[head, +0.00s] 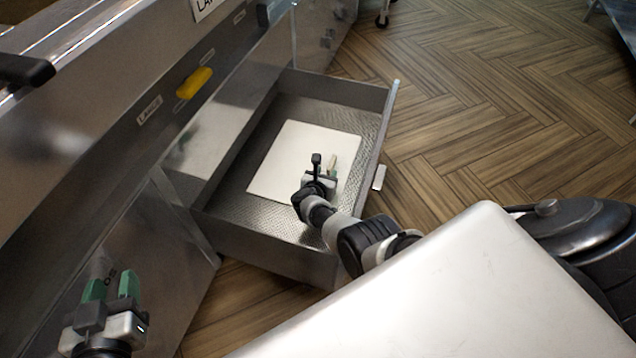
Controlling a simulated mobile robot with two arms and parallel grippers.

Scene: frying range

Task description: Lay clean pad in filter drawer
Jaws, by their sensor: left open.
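The clean pad (285,155), a white flat square, lies in the open filter drawer (265,275). It looks flat on the drawer's textured metal floor, with bare floor showing around it. My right gripper (324,161) is over the pad's near right part and hides some of it. Its two fingers stand apart with nothing seen between them; I cannot tell whether they touch the pad. My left gripper (112,284) is open and empty at the lower left, in front of the steel cabinet and away from the drawer.
The steel fryer front (120,150) runs along the left, with a yellow handle (194,83) and a black handle (25,70). The drawer's front panel has a small pale tab (379,177). Wood floor (480,110) beyond the drawer is clear.

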